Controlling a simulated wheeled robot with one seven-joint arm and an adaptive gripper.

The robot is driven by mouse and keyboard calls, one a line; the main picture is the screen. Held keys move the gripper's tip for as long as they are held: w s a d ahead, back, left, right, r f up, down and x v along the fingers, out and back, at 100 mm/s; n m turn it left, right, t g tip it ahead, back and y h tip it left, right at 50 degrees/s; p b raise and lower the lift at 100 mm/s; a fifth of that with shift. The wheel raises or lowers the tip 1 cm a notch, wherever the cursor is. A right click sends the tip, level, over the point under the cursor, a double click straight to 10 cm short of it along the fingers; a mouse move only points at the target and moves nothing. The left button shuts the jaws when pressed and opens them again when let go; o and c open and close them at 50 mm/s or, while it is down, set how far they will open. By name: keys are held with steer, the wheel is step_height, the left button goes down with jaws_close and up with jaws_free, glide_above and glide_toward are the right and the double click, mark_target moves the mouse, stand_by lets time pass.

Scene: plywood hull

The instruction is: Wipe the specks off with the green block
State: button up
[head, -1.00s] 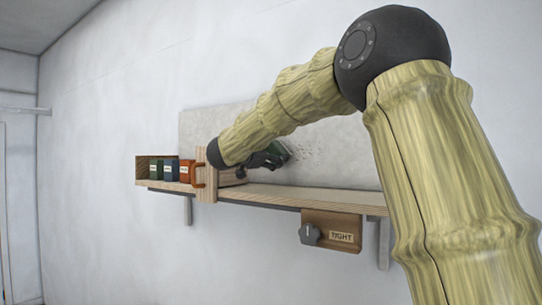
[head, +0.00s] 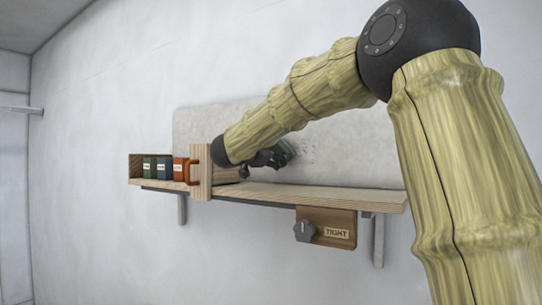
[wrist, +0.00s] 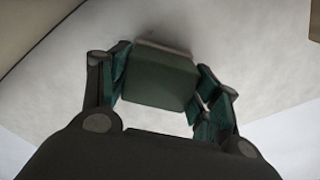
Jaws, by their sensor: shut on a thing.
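My gripper (head: 277,155) is shut on the green block (head: 285,149), in front of the grey panel (head: 350,135) behind the shelf. The block (wrist: 159,78) fills the space between both fingers in the wrist view. Its far end, with a pale edge, is close to the pale surface; I cannot tell whether it touches. A few faint dark specks (head: 306,151) show on the panel just right of the block in the head view. My arm and gripper may hide others. No specks can be made out in the wrist view.
The wooden shelf (head: 320,197) runs below the panel. Left on it, an open wooden box (head: 137,163) holds green, blue and orange labelled items beside an upright wooden board (head: 201,172). A brown plate with a dark knob (head: 304,231) and a "TIGHT" label hangs under the shelf.

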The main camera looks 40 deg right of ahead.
steer(key=shift+s+d+b, duration=0.25)
steer(key=shift+s+d, duration=0.15)
steer(key=shift+s, duration=0.4)
steer(key=shift+s+d+b, duration=0.3)
steer(key=shift+s+d, duration=0.1)
steer(key=shift+s, duration=0.45)
steer(key=shift+s+d+b, duration=0.25)
steer(key=shift+s+d, duration=0.15)
steer(key=shift+s, duration=0.4)
steer(key=shift+s+r+p, duration=0.15)
steer(key=shift+r+p, duration=0.1)
steer(key=shift+p, duration=0.25)
steer(key=shift+s+d+p, duration=0.2)
steer(key=shift+s+p, duration=0.15)
steer(key=shift+p, duration=0.5)
steer(key=shift+s+d+f, duration=0.25)
steer(key=shift+s+d, duration=0.05)
steer(key=shift+s, duration=0.3)
steer(key=shift+s+d, duration=0.3)
steer(key=shift+s, duration=0.4)
steer(key=shift+s+d, duration=0.25)
steer(key=shift+s, duration=0.45)
steer(key=shift+w+a, duration=0.35)
steer(key=shift+w, duration=0.5)
steer(key=shift+w+a, duration=0.35)
steer(key=shift+w, duration=0.5)
steer(key=shift+w, duration=0.15)
